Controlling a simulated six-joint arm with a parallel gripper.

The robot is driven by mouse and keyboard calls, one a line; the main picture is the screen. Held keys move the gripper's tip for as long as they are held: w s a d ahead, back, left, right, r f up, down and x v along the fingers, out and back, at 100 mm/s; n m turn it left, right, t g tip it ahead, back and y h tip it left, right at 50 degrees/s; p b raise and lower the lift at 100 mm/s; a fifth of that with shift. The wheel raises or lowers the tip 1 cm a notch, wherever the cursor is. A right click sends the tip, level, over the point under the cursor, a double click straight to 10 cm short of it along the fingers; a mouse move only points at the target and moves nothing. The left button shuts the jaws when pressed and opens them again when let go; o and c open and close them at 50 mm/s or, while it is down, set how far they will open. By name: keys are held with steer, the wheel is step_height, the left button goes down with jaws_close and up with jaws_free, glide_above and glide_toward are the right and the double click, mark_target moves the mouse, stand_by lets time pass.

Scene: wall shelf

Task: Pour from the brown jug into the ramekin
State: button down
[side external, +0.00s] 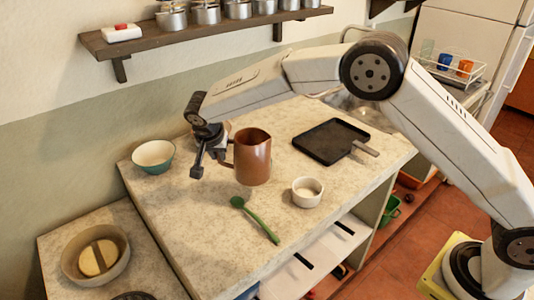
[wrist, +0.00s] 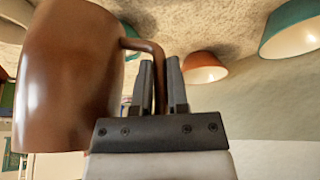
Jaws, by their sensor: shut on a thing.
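The brown jug (side external: 252,158) is upright, just above or on the counter, in the side external view; whether its base touches the counter I cannot tell. It fills the left of the wrist view (wrist: 68,75). My gripper (side external: 222,166) is at the jug's left side, shut on its handle; in the wrist view the two fingers (wrist: 160,85) close around the handle. The white ramekin (side external: 307,191) stands on the counter to the right and in front of the jug. Its inside looks pale. The jug's contents are hidden.
A green spoon (side external: 256,219) lies left of the ramekin. A black pan (side external: 331,141) lies behind it at right. A teal bowl (side external: 153,156) stands at the far left of the counter (side external: 185,240). A wall shelf (side external: 205,34) with several pots hangs above.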

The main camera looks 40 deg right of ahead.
mark_target(265, 141)
steer(key=shift+d+r+t, duration=0.1)
steer(key=shift+r+t, duration=0.15)
steer(key=shift+t, duration=0.05)
steer(key=shift+s+d+r+m+t+y, duration=0.4)
steer(key=shift+s+d+r+t+y, duration=0.7)
steer(key=shift+r+t+y, duration=0.1)
steer(key=shift+s+d+r+m+t+y, duration=0.4)
steer(key=shift+s+d+r+t+y, duration=0.65)
steer(key=shift+r+t+y, duration=0.15)
steer(key=shift+s+d+f+t+y, duration=0.35)
steer(key=shift+s+f+t+y, duration=0.05)
steer(key=shift+t+y, duration=0.1)
steer(key=shift+s+d+m+t, duration=0.15)
steer(key=shift+m+t, duration=0.15)
steer(key=shift+t, duration=0.1)
steer(key=shift+s+d+r+t+y, duration=0.2)
steer(key=shift+s+d+t+y, duration=0.1)
steer(key=shift+y, duration=0.2)
steer(key=shift+s+d+f+m+t+y, duration=0.2)
steer(key=shift+s+d+m+t+y, duration=0.45)
steer(key=shift+t, duration=0.55)
stand_by(2.7)
